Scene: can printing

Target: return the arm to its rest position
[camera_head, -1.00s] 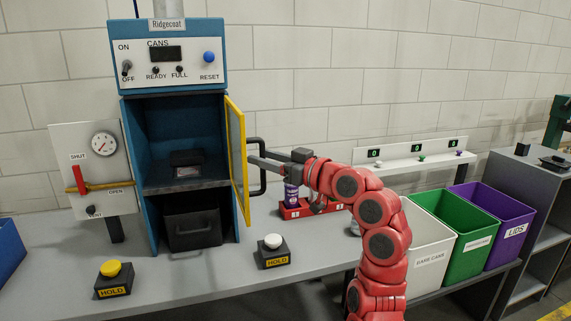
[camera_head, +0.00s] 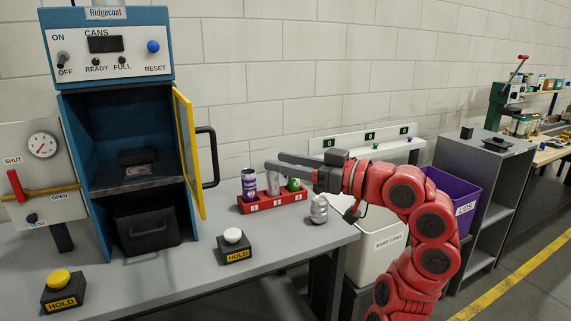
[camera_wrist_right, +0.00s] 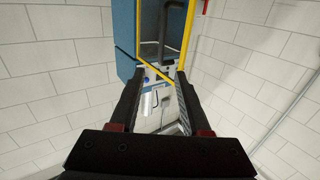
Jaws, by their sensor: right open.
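My right gripper (camera_head: 285,163) is open and empty in the head view. It points left, in front of the red can rack (camera_head: 272,203) and above the table's right part. The red right arm bends down to the lower right. In the wrist view both fingers of the right gripper (camera_wrist_right: 157,85) stand apart with nothing held between them. Beyond them show the blue cabinet (camera_wrist_right: 148,35) and its yellow door frame. My left gripper is not in view.
The blue Ridgecoat machine (camera_head: 64,103) stands left, its yellow-framed door (camera_head: 183,130) open. A purple can (camera_head: 249,182) stands in the rack. A silver can (camera_head: 319,208) stands right of it. HOLD buttons sit in front. White (camera_head: 375,262) and purple bins (camera_head: 462,195) stand right.

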